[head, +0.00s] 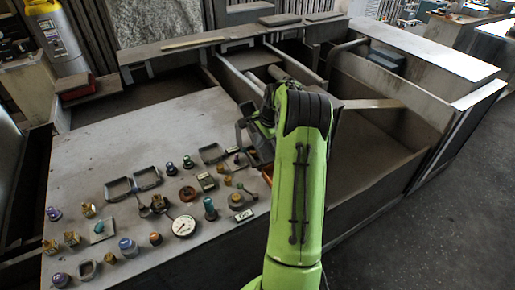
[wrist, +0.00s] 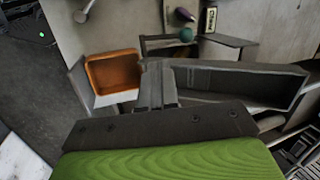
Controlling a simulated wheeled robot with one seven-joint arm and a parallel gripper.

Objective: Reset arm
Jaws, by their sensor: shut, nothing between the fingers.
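My green arm (head: 298,180) rises from the bottom of the head view and bends at its dark joint. My gripper (wrist: 157,80) shows in the wrist view with its two grey fingers together and nothing held between them. In the head view the gripper is mostly hidden by the arm, left of the dark joint, over the right edge of the control panel. In the wrist view an orange tray (wrist: 113,73) lies left of the fingers and a long grey open bin (wrist: 240,83) lies to their right. I cannot tell whether the fingers touch either.
A grey panel (head: 105,160) carries several knobs, a round gauge (head: 184,226) and small dishes (head: 147,178). Open wooden compartments (head: 370,135) with raised walls stand behind and right of my arm. Bare floor (head: 450,220) lies right.

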